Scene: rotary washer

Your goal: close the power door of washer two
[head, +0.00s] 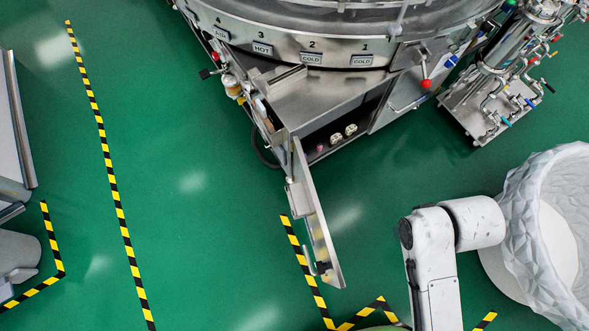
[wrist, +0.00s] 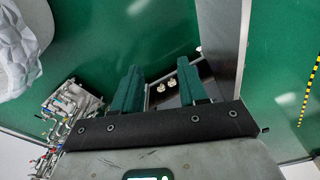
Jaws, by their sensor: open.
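The washer's power door (head: 318,215) is a thin grey metal panel. In the head view it stands wide open, swung out from the dark cabinet opening (head: 322,146) below the round washer body (head: 330,45). A handle sits near its free end. In the wrist view a grey panel that looks like the door (wrist: 222,35) stands just right of my gripper (wrist: 160,88). My gripper is open and empty, with its two dark green fingers apart. Pale round fittings inside the cabinet show between and beyond the fingers. My gripper is outside the head view; whether it touches the door I cannot tell.
A pipe and valve stand (head: 497,90) is at the upper right of the head view. Yellow-black floor tape (head: 110,170) marks the green floor. Grey equipment (head: 15,130) stands at the left edge. Open floor lies left of the door.

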